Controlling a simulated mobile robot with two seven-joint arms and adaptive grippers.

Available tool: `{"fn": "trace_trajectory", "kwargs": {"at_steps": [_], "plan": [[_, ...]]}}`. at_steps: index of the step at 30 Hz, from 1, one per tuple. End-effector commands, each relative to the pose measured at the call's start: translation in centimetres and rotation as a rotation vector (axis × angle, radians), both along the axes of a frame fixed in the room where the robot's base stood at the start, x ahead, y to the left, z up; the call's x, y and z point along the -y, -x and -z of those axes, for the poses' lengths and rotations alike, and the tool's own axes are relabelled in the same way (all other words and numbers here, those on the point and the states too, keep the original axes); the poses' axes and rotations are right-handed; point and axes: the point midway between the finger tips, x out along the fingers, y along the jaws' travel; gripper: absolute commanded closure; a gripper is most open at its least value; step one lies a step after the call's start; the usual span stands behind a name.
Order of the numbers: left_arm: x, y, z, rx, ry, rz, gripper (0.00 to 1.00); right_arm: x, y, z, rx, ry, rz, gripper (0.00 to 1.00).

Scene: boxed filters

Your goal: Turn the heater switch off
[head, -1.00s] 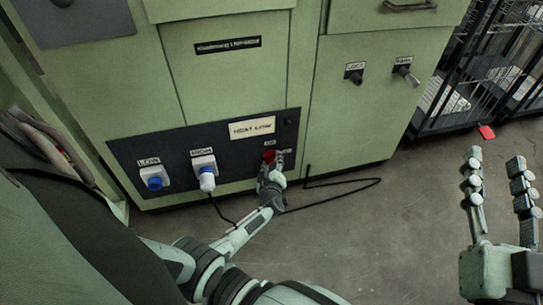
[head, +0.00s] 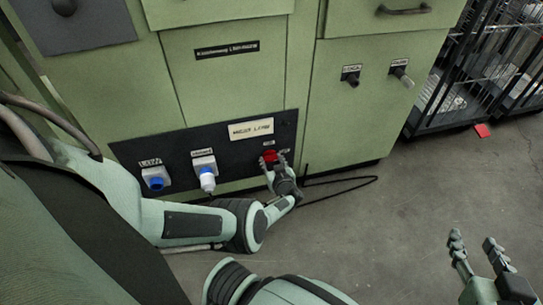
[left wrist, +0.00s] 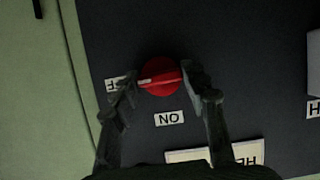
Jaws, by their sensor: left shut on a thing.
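The heater switch is a red round knob (head: 269,156) on the dark panel (head: 225,165) low on the green cabinet. In the left wrist view the knob (left wrist: 161,77) has a white pointer mark on its left side, facing a partly hidden label that seems to read OFF (left wrist: 112,84). The ON label (left wrist: 169,118) is below it in that upside-down view. My left gripper (left wrist: 160,75) is shut on the knob, one finger on each side. It also shows in the head view (head: 278,166). My right gripper (head: 473,240) is open and empty above the floor.
A black cable (head: 345,179) lies on the floor. Black wire cages (head: 460,100) stand at right. The floor at right is mostly clear.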

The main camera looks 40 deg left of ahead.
Motion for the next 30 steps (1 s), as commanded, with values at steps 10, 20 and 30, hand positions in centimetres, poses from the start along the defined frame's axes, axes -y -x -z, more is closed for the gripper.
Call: {"fn": "trace_trajectory", "kwargs": {"at_steps": [10, 20, 30], "plan": [[-0.03, -0.28, -0.18, -0.028, -0.028, 0.004, 0.84, -0.24, -0.14, -0.3, 0.016, -0.007, -0.004, 0.6], [-0.06, -0.28, -0.2, -0.027, -0.029, 0.004, 0.48, -0.27, -0.14, -0.32, 0.016, -0.007, -0.004, 0.6], [-0.04, -0.11, -0.08, -0.028, -0.027, 0.001, 0.34, -0.26, -0.13, -0.32, 0.015, -0.007, -0.004, 0.6]]}}
